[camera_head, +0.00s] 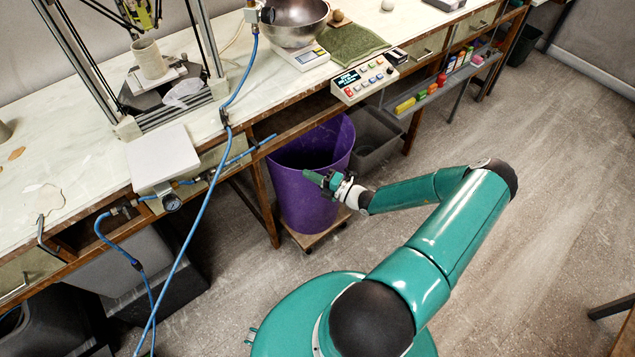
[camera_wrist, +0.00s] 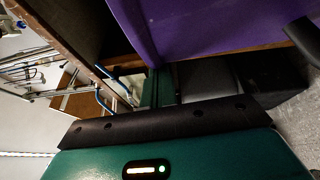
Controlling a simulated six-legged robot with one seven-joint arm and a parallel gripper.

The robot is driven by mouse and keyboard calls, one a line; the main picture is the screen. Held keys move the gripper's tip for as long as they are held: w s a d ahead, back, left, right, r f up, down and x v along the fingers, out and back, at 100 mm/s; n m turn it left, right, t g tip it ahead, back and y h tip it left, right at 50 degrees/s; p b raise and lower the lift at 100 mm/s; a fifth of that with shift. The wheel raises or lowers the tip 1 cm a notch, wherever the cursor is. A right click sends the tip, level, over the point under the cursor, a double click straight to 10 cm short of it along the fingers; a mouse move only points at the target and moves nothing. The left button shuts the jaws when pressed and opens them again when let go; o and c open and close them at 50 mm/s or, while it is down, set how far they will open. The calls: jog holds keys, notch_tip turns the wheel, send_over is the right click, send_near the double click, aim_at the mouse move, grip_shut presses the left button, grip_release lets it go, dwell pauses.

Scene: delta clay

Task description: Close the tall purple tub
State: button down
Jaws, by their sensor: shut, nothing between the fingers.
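The tall purple tub (camera_head: 304,199) stands on a low wooden dolly under the front edge of the workbench in the head view. Its top opening faces up and its dark inside shows; I see no lid over it. My gripper (camera_head: 318,178) is at the tub's front right side, near the upper wall, and looks shut with nothing in it. I cannot tell whether it touches the wall. In the wrist view the purple wall of the tub (camera_wrist: 210,22) fills the top right, close to the camera. My fingertips are not clear there.
The workbench (camera_head: 95,165) overhangs the tub's back. A blue hose (camera_head: 205,195) hangs in front of the bench to the left. A grey bin (camera_head: 372,140) stands right of the tub. A control box (camera_head: 363,80) sits at the bench edge. Open floor (camera_head: 545,170) lies to the right.

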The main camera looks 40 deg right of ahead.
jog(key=w, duration=1.7)
jog(key=shift+w+a, duration=0.1)
jog(key=shift+a, duration=0.15)
jog(key=shift+w+r, duration=0.15)
jog(key=shift+w, duration=0.15)
